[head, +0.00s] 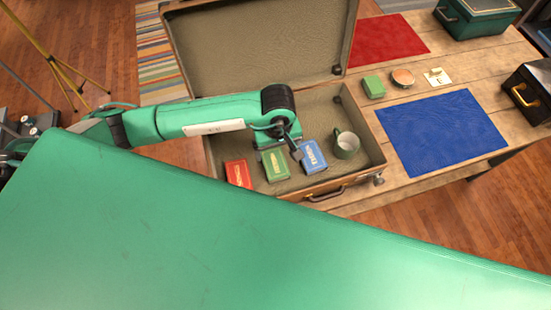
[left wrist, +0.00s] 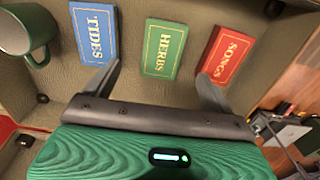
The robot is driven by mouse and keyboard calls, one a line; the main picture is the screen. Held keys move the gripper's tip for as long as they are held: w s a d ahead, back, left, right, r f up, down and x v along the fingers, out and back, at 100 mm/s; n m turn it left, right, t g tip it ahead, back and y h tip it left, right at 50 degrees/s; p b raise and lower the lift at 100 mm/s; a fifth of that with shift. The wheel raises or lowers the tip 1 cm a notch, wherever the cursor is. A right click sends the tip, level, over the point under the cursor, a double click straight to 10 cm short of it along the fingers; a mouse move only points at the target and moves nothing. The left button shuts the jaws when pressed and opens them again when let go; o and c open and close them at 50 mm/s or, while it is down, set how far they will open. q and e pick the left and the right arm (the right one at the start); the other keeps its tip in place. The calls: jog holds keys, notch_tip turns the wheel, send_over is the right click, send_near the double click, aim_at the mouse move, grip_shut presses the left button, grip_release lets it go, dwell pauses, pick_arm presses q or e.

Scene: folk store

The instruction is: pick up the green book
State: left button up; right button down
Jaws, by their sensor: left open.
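The green book (head: 275,165), titled HERBS, lies in the open suitcase (head: 318,191) between a red book (head: 238,173) and a blue book (head: 312,158). It also shows in the left wrist view (left wrist: 163,48), titled upright between the blue TIDES book (left wrist: 95,34) and the red SONGS book (left wrist: 222,54). My left gripper (head: 281,148) is over the suitcase above the green book. In the left wrist view its open fingers (left wrist: 157,80) stand to either side of the green book's lower end, with nothing between them. The right gripper is not in view.
The raised lid (head: 255,45) is behind. On the table are a blue mat (head: 440,130), a red mat (head: 385,40), a small green box (head: 373,87) and a round tin (head: 402,77).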

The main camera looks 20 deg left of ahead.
aim_at(275, 163)
pick_arm(q)
notch_tip(275, 163, down, 3)
jog(key=shift+w+f+p, duration=0.1)
jog(key=shift+w+p, duration=0.05)
jog(key=shift+p, duration=0.2)
jog(key=shift+a+f+p, duration=0.2)
jog(key=shift+f+p, duration=0.55)
jog(key=shift+f, duration=0.45)
jog(key=f, duration=0.1)
jog(key=f+p, duration=0.2)
jog(key=shift+a+f, duration=0.25)
jog(key=shift+f, duration=0.35)
jog(key=shift+c, duration=0.7)
jog(key=c, duration=1)
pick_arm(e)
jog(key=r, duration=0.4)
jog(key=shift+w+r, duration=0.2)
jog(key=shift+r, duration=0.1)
